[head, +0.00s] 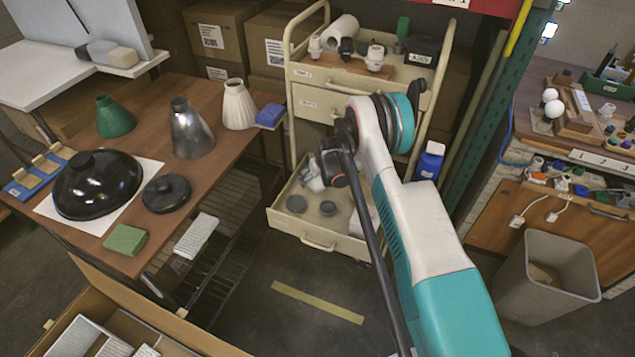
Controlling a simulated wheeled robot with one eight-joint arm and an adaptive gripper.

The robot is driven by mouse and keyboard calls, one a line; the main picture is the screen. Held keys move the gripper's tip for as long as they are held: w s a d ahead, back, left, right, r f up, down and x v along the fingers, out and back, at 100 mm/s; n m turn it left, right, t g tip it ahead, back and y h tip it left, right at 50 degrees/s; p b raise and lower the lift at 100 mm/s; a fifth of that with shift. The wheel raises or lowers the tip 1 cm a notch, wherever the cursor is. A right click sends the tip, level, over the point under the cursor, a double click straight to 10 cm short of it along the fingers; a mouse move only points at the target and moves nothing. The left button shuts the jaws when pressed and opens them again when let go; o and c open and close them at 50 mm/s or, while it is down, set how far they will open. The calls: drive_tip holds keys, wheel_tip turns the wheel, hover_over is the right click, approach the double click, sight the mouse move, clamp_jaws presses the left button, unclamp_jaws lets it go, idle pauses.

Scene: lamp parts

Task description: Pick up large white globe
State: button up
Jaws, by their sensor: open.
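Two small-looking white balls sit on the workbench at the right of the head view. The nearer ball (554,108) looks slightly larger than the farther ball (550,95); I cannot tell for sure which is the large white globe. My gripper (328,168) is in the middle of the view, over the open cart drawer and far to the left of the balls. It is open, and its fingers are small and partly hidden by my arm. I see nothing held in it.
A beige cart (300,82) stands behind my arm, its lower drawer (284,221) pulled out with dark round parts inside. A brown table (215,160) at left holds lampshades. A grey bin (545,272) stands before the right workbench (538,150). A green post separates cart and workbench.

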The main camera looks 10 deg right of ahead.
drive_tip(key=shift+r, duration=0.1)
drive_tip(key=c, duration=1.1)
drive_tip(key=shift+o, duration=0.2)
drive_tip(key=shift+r, duration=0.15)
drive_tip(key=shift+r, duration=0.25)
drive_tip(key=r+p, duration=0.1)
drive_tip(key=r, duration=0.3)
drive_tip(key=r+p, duration=0.2)
drive_tip(key=r, duration=0.1)
drive_tip(key=r+p, duration=0.1)
drive_tip(key=r, duration=0.3)
drive_tip(key=shift+s+d+r+p, duration=0.1)
drive_tip(key=shift+s+r+p, duration=0.2)
drive_tip(key=shift+s, duration=0.05)
drive_tip(key=s+d, duration=0.3)
drive_tip(key=s, duration=1.4)
drive_tip(key=w+a+f+b, duration=0.3)
drive_tip(key=w+a, duration=0.6)
drive_tip(key=a, duration=0.4)
drive_tip(key=shift+a+f+b, duration=0.15)
drive_tip(key=shift+f+b, duration=0.65)
drive_tip(key=shift+f, duration=1.5)
